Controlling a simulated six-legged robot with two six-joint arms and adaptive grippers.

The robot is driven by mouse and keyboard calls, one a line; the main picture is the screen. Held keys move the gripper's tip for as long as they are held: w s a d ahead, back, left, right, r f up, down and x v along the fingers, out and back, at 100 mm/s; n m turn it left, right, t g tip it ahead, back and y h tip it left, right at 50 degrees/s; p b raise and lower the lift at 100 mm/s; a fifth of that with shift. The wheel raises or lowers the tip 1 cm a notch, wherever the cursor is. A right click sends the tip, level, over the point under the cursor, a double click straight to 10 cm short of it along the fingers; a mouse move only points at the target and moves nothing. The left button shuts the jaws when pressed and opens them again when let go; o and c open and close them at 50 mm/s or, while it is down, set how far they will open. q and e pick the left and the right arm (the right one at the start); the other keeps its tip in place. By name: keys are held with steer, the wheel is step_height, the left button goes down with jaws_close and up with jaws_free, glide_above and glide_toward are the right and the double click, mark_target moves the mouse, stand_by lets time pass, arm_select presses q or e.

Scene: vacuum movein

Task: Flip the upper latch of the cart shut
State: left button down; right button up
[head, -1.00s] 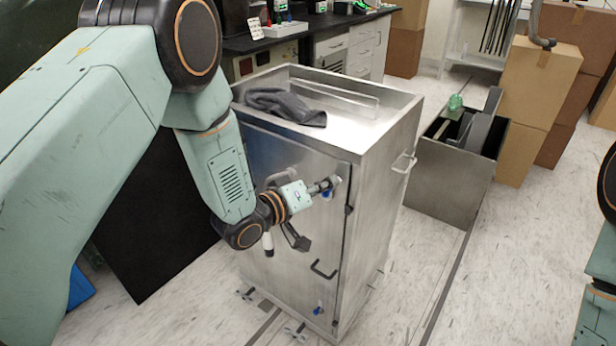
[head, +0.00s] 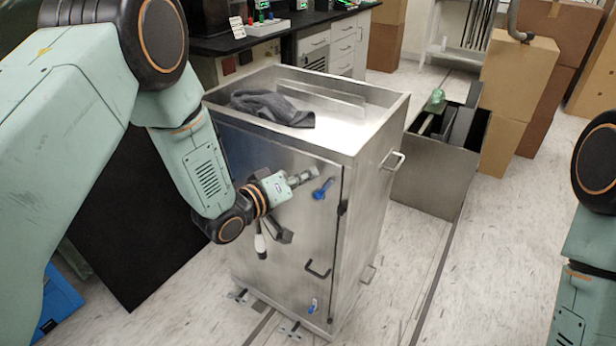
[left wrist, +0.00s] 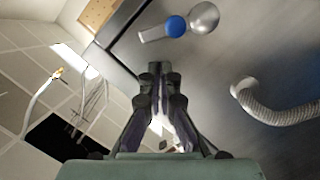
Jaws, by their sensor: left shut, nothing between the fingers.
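The metal cart (head: 372,190) stands upright in the head view with its door (head: 285,220) facing me. The upper latch (head: 323,188), with a blue handle, sits near the door's upper right edge, its handle slanting. In the left wrist view the latch's round blue part (left wrist: 175,27) shows beyond the fingers. My left gripper (head: 312,174) is shut and empty, its tips just up and left of the latch; a small gap shows. The shut fingers also show in the left wrist view (left wrist: 160,70). My right gripper is out of view.
A lower blue latch (head: 313,305) and a dark door handle (head: 317,269) are lower on the door. A dark cloth (head: 272,107) lies on the cart top. An open metal bin (head: 435,175) and cardboard boxes (head: 520,85) stand to the right. Floor (head: 500,270) is clear in front of them.

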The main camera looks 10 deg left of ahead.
arm_select(q)
steer(key=shift+w+a+r, duration=0.1)
steer(key=shift+a+r, duration=0.1)
steer(key=shift+r, duration=0.05)
steer(key=p+v, duration=0.2)
steer(key=v, duration=0.8)
steer(key=shift+a+f, duration=0.2)
steer(key=shift+f, duration=0.15)
